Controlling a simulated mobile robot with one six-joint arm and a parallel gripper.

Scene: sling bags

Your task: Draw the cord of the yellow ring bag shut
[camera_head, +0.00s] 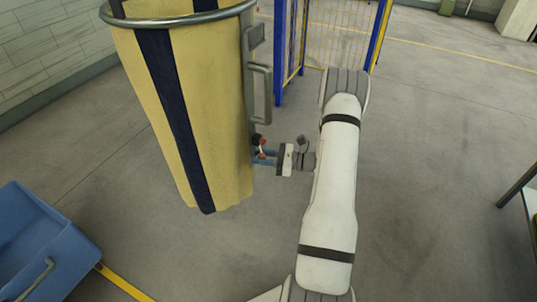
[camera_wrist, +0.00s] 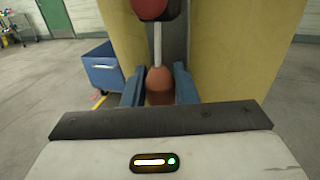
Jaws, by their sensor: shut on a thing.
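The yellow ring bag (camera_head: 205,110) hangs from a grey metal ring (camera_head: 185,20) and has a dark blue vertical stripe. Its yellow cloth (camera_wrist: 230,50) fills much of the wrist view. My gripper (camera_head: 262,158) is at the bag's right side, low down. In the wrist view its blue fingers (camera_wrist: 159,88) are shut on a brown-red knob (camera_wrist: 160,78) at the end of a pale cord (camera_wrist: 157,42). A red and black piece (camera_wrist: 155,8) sits above, at the cord's upper end. The bag's bottom opening is not clearly seen.
A grey handle (camera_head: 260,92) is fixed on the bag's right side, above my gripper. A blue bin (camera_head: 40,240) stands at the lower left. A blue and yellow fence (camera_head: 325,35) stands behind. The floor at right is mostly clear.

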